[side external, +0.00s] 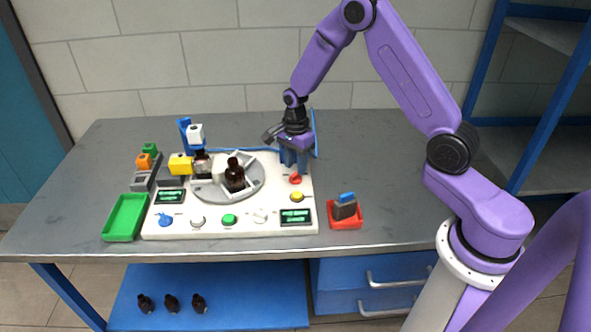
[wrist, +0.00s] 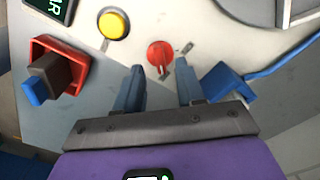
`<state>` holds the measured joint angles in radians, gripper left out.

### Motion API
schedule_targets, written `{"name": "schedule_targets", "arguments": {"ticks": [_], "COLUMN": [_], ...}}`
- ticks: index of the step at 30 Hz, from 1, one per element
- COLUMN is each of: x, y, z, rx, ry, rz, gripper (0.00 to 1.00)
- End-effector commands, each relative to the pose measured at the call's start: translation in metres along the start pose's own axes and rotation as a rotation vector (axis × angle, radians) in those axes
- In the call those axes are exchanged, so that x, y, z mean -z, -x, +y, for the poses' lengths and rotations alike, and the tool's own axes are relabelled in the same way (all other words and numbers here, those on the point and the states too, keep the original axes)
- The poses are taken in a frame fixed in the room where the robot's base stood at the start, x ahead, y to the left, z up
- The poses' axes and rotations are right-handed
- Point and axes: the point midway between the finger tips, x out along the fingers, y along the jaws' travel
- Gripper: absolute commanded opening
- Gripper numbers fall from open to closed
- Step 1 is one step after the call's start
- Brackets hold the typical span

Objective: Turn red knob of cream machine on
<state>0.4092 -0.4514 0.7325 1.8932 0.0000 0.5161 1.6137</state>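The cream machine (side external: 213,223) stands on the grey table. Its red knob (side external: 295,179) sits on the right part of its top, just behind a yellow button (side external: 297,196). The red knob (wrist: 160,55) also shows in the wrist view, with the yellow button (wrist: 114,25) to its upper left. My gripper (side external: 294,168) is above the machine, close to the red knob. In the wrist view my gripper (wrist: 160,82) has its two blue-grey fingers apart, with nothing between them. The knob lies just beyond the fingertips, roughly centred on the gap; I see no contact.
A red holder (side external: 345,222) with a dark, blue-topped block stands right of the machine. A green tray (side external: 124,218) lies at its left. A blue upright part (wrist: 222,82) is close to the right finger. The table's right side is clear.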

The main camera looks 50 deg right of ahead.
Motion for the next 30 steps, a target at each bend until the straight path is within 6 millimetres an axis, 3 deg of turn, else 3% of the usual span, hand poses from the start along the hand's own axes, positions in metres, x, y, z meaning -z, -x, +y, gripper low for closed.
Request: {"name": "schedule_targets", "arguments": {"ticks": [7,18,19,22,30], "x": [0.000,0.000,0.000,0.000,0.000], "y": [-0.024,-0.028,-0.028,-0.028,-0.028], "z": [0.000,0.000,0.000,0.000,0.000], "rx": [0.000,0.000,0.000,0.000,0.000], "ry": [0.001,0.001,0.001,0.001,0.007], "rz": [0.000,0.000,0.000,0.000,0.000], "gripper": [0.38,0.38,0.32,0.00,0.00]}}
